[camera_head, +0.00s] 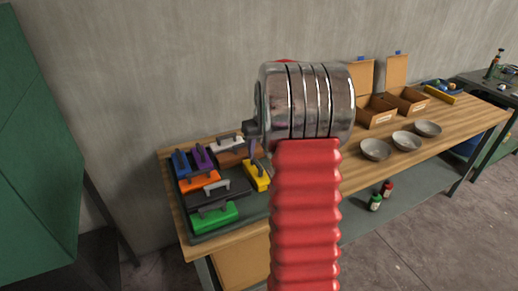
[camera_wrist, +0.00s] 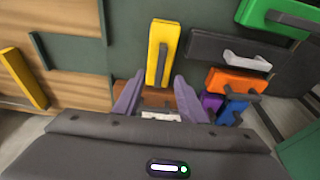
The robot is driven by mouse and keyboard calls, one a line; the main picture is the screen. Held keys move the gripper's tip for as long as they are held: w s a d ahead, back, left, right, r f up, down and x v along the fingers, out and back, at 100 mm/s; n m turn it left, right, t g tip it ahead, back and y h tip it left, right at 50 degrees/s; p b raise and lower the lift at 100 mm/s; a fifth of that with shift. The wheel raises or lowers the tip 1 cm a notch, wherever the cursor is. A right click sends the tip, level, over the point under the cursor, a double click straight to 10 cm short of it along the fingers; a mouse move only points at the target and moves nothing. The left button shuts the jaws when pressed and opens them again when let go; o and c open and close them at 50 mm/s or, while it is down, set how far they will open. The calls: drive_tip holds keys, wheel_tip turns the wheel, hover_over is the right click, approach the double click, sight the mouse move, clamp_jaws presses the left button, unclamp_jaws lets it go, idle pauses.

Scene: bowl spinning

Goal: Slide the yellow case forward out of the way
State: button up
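The yellow case (camera_head: 256,177) stands at the right end of a group of coloured cases on the table, partly behind my arm in the head view. In the wrist view the yellow case (camera_wrist: 163,50) lies just beyond my gripper (camera_wrist: 159,86), with its dark handle facing up. My gripper's two purple-grey fingers are spread apart, with a visible gap between them. The fingertips are near the case's closer end; I cannot tell whether they touch it. A brown case with a pale handle (camera_wrist: 160,115) shows between and below the fingers.
Black (camera_wrist: 225,48), orange (camera_wrist: 236,82), purple (camera_wrist: 211,103), blue (camera_wrist: 232,111) and green (camera_wrist: 275,18) cases sit close by. Grey bowls (camera_head: 375,149) and cardboard boxes (camera_head: 375,112) stand farther right on the wooden table. A wall (camera_head: 150,60) rises behind.

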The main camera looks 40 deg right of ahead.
sight(257, 162)
drive_tip(key=shift+x, duration=3.1)
drive_tip(key=shift+c, duration=0.2)
clamp_jaws()
drive_tip(key=shift+s+a, duration=0.4)
drive_tip(key=shift+s, duration=0.95)
drive_tip(key=shift+s+a, duration=0.4)
drive_tip(key=shift+s, duration=1)
drive_tip(key=shift+s+a, duration=0.4)
drive_tip(key=shift+s, duration=0.95)
drive_tip(key=shift+o, duration=0.2)
unclamp_jaws()
